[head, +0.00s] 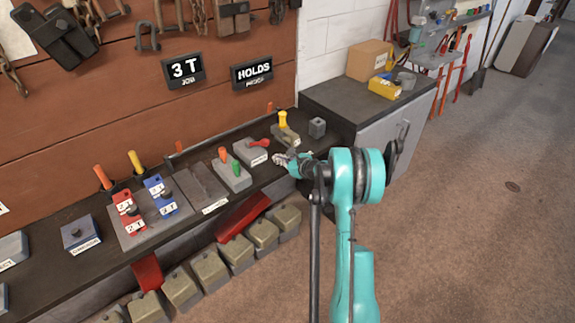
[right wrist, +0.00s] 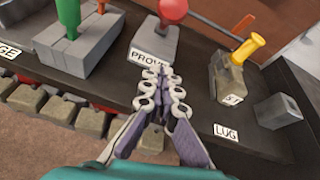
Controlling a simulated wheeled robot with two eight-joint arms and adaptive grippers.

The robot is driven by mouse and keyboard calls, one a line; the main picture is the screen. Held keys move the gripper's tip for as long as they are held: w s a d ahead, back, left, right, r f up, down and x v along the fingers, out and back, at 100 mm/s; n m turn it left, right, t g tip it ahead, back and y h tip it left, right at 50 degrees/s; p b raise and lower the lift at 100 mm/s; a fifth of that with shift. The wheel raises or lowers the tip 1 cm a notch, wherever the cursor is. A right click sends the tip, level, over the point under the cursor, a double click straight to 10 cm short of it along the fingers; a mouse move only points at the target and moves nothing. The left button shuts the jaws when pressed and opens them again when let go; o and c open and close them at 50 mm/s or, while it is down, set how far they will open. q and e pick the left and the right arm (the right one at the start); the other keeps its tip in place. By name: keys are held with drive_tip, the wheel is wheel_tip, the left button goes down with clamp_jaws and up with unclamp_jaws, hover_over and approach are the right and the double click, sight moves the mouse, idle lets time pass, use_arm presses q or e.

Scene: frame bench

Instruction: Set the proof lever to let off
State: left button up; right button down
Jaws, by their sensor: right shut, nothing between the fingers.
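The proof lever is a grey block (head: 250,152) with a red-knobbed handle (head: 259,143) on the bench; in the head view the handle leans to the right. In the right wrist view the block (right wrist: 155,46) carries a label reading PROVE on its near edge, and the red knob (right wrist: 173,10) is at the top. My right gripper (head: 279,158) is shut and empty, just in front of the block. In the right wrist view its fingertips (right wrist: 157,72) are close to the PROVE label; I cannot tell whether they touch. My left gripper is out of view.
A grey block with orange and green levers (head: 232,173) stands left of the proof lever. A yellow-handled piece (head: 284,128) and a small grey block (head: 317,128) stand right. Wall signs read 3 T JOB (head: 183,70) and HOLDS PROOF (head: 252,72). Several weights (head: 210,268) sit below the bench edge.

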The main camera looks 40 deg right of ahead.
sight(258, 144)
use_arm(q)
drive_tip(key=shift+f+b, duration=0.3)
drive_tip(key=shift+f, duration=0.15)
use_arm(e)
drive_tip(key=w+r, duration=0.1)
drive_tip(key=w+a+r, duration=0.1)
drive_tip(key=r, duration=0.1)
drive_tip(key=shift+w, duration=0.2)
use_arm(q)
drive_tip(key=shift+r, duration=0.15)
use_arm(e)
drive_tip(key=shift+r, duration=0.2)
